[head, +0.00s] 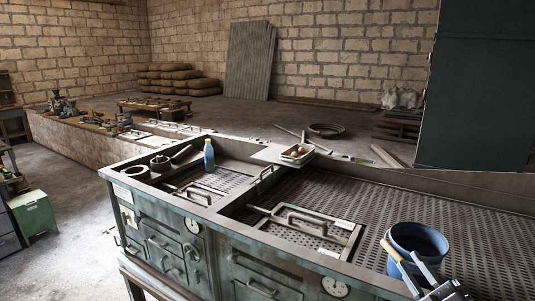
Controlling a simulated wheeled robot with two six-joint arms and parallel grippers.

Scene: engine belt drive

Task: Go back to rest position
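My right gripper (408,261) comes in at the lower right corner, in front of a blue bucket (420,241). Its two grey fingers show apart with a narrow gap, and I see nothing between them. A light wooden handle (391,250) lies across the bucket's near left side, close to one fingertip; I cannot tell whether they touch. My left gripper is not in view. The bucket stands on the perforated top of a long green metal bench (470,225).
A green box (32,213) stands on the floor at left. Open floor lies left of the bench.

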